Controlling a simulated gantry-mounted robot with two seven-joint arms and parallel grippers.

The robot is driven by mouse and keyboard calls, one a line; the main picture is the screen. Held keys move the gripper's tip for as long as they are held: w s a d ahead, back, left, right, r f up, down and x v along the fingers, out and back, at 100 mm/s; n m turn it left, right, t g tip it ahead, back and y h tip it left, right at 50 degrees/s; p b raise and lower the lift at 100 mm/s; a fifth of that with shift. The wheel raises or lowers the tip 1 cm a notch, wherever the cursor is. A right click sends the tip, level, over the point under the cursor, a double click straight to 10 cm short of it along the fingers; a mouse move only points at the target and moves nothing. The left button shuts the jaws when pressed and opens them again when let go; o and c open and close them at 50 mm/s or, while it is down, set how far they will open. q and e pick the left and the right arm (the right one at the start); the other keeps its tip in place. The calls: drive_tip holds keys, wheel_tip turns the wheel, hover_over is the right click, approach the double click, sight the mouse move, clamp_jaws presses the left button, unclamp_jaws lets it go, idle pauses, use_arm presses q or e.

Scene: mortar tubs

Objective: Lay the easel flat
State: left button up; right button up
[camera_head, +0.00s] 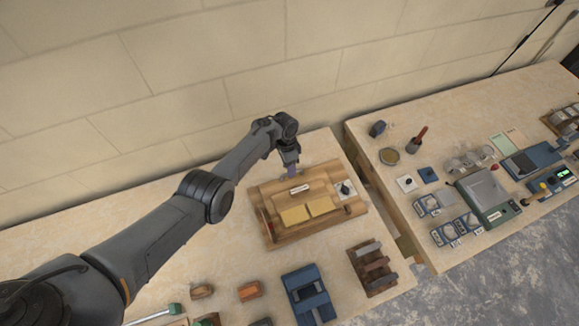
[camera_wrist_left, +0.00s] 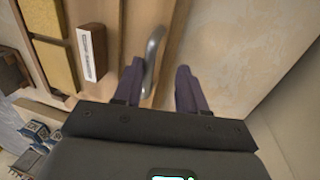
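The wooden easel (camera_head: 277,192) is on the left table near the wall. It carries two yellow pads (camera_head: 308,209) and a white label (camera_head: 299,189); I cannot tell how far it is tilted. In the left wrist view its wood (camera_wrist_left: 112,35), the pads (camera_wrist_left: 56,62) and the label (camera_wrist_left: 91,54) fill the left part. My left gripper (camera_head: 291,170) is at the easel's wall-side edge. Its fingers (camera_wrist_left: 161,68) are apart, and a curved metal handle (camera_wrist_left: 153,52) shows between them, closer to the left finger. I cannot tell whether they touch. My right gripper is out of view.
A white plate with a dark knob (camera_head: 345,188) sits at the easel's right end. A blue block (camera_head: 308,295) and a brown wooden rack (camera_head: 372,265) stand in front. The block wall (camera_head: 220,100) is close behind. A gap separates the right table (camera_head: 370,140), which holds several instruments.

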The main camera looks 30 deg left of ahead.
use_arm(q)
drive_tip(key=shift+r, duration=0.15)
drive_tip(key=shift+w+r+p, duration=0.15)
drive_tip(key=shift+r+p, duration=0.2)
drive_tip(key=shift+r, duration=0.25)
drive_tip(key=p+v, duration=0.2)
drive_tip(key=v, duration=0.7)
drive_tip(key=shift+r+p, duration=0.2)
drive_tip(key=shift+p, duration=0.15)
drive_tip(key=shift+a, duration=0.15)
